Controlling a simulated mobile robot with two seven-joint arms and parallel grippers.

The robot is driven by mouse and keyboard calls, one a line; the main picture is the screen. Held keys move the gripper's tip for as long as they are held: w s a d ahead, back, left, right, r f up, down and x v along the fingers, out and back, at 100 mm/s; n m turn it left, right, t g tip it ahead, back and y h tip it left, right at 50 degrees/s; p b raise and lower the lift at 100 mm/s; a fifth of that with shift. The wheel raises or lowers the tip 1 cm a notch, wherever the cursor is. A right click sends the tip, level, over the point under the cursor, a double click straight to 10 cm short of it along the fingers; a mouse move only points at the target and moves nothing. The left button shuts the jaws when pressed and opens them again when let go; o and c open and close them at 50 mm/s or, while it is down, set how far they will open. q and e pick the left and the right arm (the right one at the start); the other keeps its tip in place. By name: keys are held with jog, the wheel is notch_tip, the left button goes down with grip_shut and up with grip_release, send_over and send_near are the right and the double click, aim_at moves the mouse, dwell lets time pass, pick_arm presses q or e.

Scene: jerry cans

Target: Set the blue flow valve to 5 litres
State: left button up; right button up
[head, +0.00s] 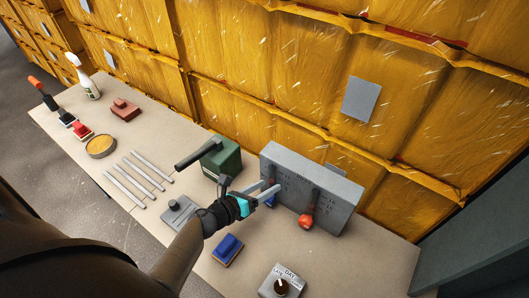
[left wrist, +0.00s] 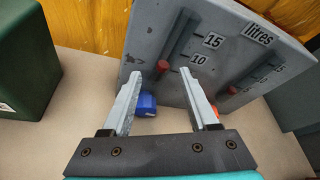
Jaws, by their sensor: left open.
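The grey flow panel (head: 335,190) stands upright on the bench. It also fills much of the left wrist view (left wrist: 225,75), with "litres", "15" and "10" readable. The blue flow valve (left wrist: 147,103) is low on the panel, under the left scale, partly hidden by a finger. An orange valve (head: 305,221) is under the second scale. My left gripper (head: 274,192) is open in front of the panel, its fingers (left wrist: 160,73) apart with the blue valve showing between them, nothing held. My right gripper is not visible.
Several metal rods (head: 135,178) lie at left. Yellow wrapped stacks (head: 270,100) stand behind the bench.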

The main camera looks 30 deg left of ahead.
pick_arm(q)
notch_tip(320, 180, up, 13)
jog(key=p, duration=0.7)
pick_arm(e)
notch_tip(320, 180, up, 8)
pick_arm(q)
jog(key=shift+o, duration=0.4)
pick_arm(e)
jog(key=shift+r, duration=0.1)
